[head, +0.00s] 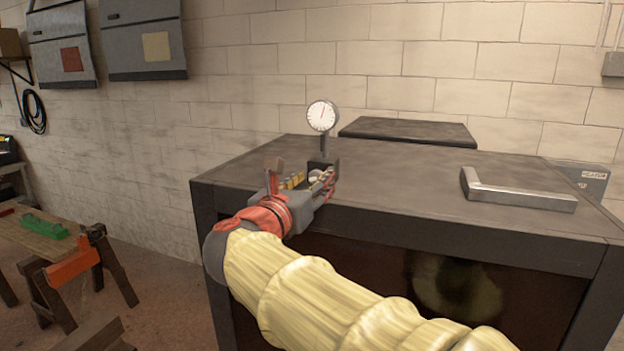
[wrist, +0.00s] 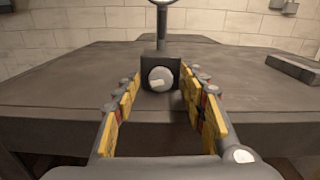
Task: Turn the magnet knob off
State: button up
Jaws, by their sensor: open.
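The magnet base (wrist: 153,66) is a dark block on the bench top, with a round pale knob (wrist: 160,79) on its front face. The knob has a light raised bar that lies close to level, slightly tilted. A post rises from the block to a white dial gauge (head: 322,115). My gripper (wrist: 160,91) is open, its yellow-padded fingers to either side of the knob, with nothing held. I cannot tell whether the fingers touch the knob.
The dark bench (head: 400,190) has a metal L-shaped square (head: 515,191) on its right part. A dark flat plate (head: 408,131) lies at the back. A sawhorse table (head: 35,235) with a green tool stands at left. The bench top between base and square is clear.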

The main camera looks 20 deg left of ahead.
jog(key=c, duration=0.3)
grip_shut()
dwell(0.3)
